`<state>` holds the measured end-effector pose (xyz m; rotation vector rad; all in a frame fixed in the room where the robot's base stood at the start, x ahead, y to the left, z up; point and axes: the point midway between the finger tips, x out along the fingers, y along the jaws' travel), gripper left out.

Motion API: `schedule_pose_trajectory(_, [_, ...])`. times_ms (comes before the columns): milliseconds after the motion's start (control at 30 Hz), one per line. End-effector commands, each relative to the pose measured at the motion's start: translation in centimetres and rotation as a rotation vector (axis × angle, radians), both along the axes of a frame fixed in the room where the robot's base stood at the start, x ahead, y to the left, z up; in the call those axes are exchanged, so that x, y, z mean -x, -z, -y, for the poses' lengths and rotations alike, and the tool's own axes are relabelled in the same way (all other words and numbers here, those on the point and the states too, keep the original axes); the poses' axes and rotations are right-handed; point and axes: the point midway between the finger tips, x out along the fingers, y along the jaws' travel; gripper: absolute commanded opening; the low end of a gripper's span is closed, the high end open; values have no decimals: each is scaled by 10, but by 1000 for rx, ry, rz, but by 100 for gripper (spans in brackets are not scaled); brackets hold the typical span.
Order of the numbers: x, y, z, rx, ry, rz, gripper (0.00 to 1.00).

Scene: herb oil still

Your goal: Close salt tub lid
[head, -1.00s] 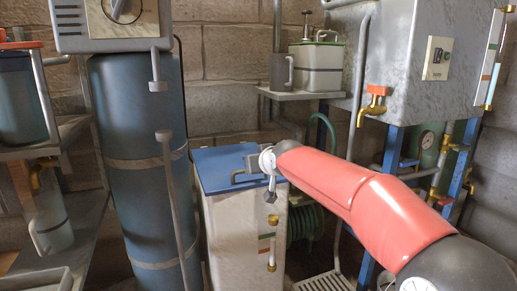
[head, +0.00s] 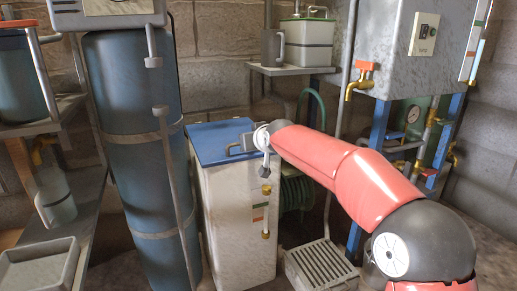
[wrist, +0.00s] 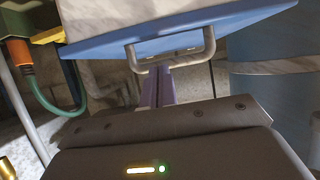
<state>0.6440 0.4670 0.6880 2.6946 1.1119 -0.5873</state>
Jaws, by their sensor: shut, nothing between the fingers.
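The salt tub (head: 232,215) is a tall white box in the middle of the head view. Its blue lid (head: 213,138) lies flat across the top and looks shut, with no gap that I can see. A grey bar handle (head: 232,151) is on the lid's right side; the handle also shows in the wrist view (wrist: 209,42) below the blue lid edge (wrist: 190,32). My gripper (wrist: 160,88) is shut and empty, its fingers close to the handle. I cannot tell whether they touch it. In the head view the fingertips are hard to make out.
A tall blue cylinder (head: 135,130) stands close on the tub's left. A grey floor grate (head: 320,268) and a green coiled hose (head: 292,195) are on its right. A metal cabinet with an orange-handled tap (head: 362,72) is at the upper right.

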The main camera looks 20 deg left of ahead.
Motion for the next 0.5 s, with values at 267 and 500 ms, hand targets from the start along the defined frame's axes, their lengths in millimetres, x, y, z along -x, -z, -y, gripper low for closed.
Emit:
schedule_pose_trajectory(267, [14,-29,15,-2,5,2,0])
schedule_pose_trajectory(500, [44,-7,46,-6,7,8,0])
